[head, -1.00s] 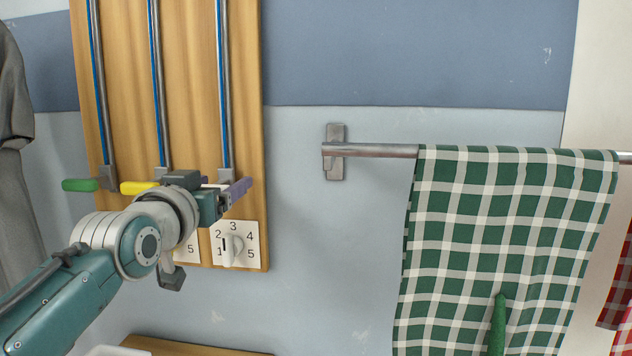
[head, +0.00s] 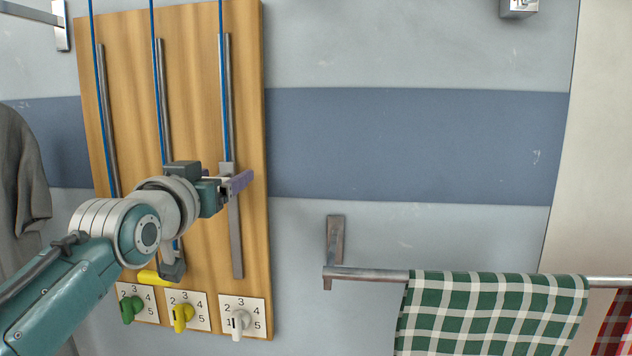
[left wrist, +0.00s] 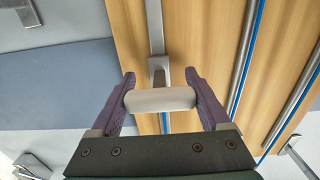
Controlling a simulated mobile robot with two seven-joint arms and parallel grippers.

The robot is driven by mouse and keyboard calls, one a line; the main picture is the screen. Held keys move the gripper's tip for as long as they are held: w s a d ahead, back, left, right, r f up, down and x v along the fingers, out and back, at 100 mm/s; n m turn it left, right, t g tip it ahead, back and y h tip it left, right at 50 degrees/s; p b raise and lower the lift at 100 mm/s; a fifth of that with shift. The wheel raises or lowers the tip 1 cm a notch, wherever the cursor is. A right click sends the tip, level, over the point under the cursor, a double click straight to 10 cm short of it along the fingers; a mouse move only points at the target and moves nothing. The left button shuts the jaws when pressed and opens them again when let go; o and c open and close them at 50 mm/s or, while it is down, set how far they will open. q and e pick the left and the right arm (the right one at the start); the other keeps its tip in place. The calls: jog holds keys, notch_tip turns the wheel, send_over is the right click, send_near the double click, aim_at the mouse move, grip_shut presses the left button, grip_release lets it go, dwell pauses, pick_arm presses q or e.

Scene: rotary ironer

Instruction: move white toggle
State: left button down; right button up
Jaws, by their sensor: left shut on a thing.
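My left gripper (head: 238,184), with purple fingers, is shut on the white toggle (left wrist: 160,100), a pale rounded bar between the fingertips in the left wrist view. The toggle joins a grey slider (head: 228,169) on the rightmost rail of the wooden board (head: 195,80). The slider stands partway up, with bare rail (head: 236,240) below it. In the head view the gripper hides most of the toggle. My right gripper is not in view.
A yellow toggle (head: 150,277) sits low on the middle rail, partly behind my arm. Green (head: 132,308), yellow (head: 182,316) and white (head: 240,320) dials lie below. A bar at right holds a green checked cloth (head: 490,310). A grey garment (head: 22,170) hangs at left.

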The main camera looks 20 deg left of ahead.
pick_arm(q)
notch_tip(320, 180, up, 18)
jog(key=p, duration=1.3)
jog(key=shift+r, duration=0.25)
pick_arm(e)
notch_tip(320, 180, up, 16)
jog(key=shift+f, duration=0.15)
pick_arm(q)
jog(key=shift+c, duration=0.5)
grip_release()
jog(key=shift+o, duration=0.5)
jog(key=shift+f, duration=0.1)
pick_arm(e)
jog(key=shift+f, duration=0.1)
pick_arm(q)
jog(key=shift+s+d+f, duration=0.15)
jog(key=shift+s, duration=0.5)
jog(key=b+v, duration=0.3)
jog(key=v, duration=0.5)
jog(key=shift+s, duration=0.3)
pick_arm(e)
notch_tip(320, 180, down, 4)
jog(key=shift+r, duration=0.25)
